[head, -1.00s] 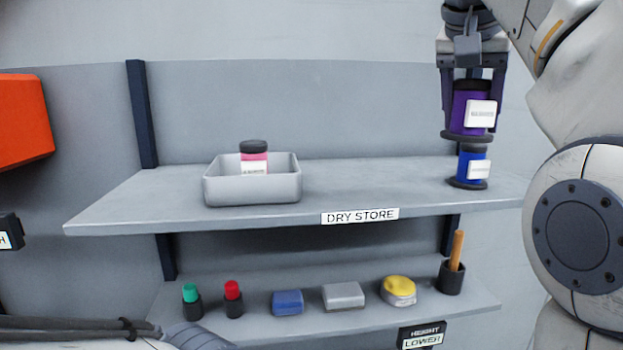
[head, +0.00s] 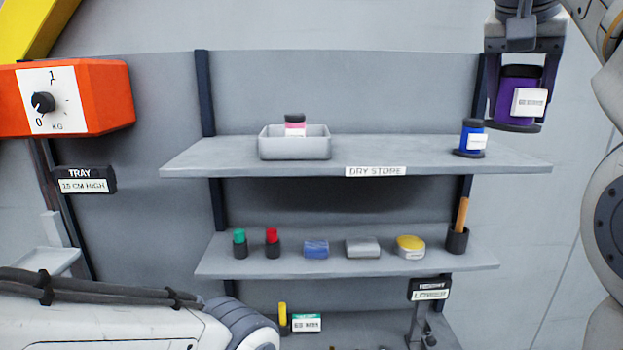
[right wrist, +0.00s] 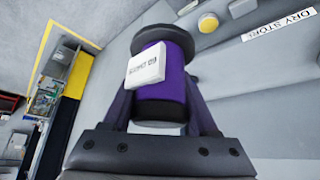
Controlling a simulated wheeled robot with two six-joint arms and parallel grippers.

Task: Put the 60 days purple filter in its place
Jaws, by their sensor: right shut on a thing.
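The purple filter (head: 515,98) has dark end caps and a white label too small to read. My right gripper (head: 517,85) is shut on it from above and holds it upright, off the shelf, at the upper right of the head view. The right wrist view shows the purple filter (right wrist: 162,90) between the two fingers. A blue filter (head: 471,140) stands on the right end of the DRY STORE shelf (head: 240,170), to the left of and below the held filter. A pink filter (head: 295,126) stands in a grey bin (head: 295,150) on that shelf. My left gripper is out of view.
A lower shelf (head: 345,264) carries green and red capped items, a blue block (head: 316,249), a grey block (head: 363,247), a yellow-topped tin (head: 410,246) and a cup with a wooden handle (head: 457,240). An orange scale (head: 100,95) is at left. The shelf between bin and blue filter is clear.

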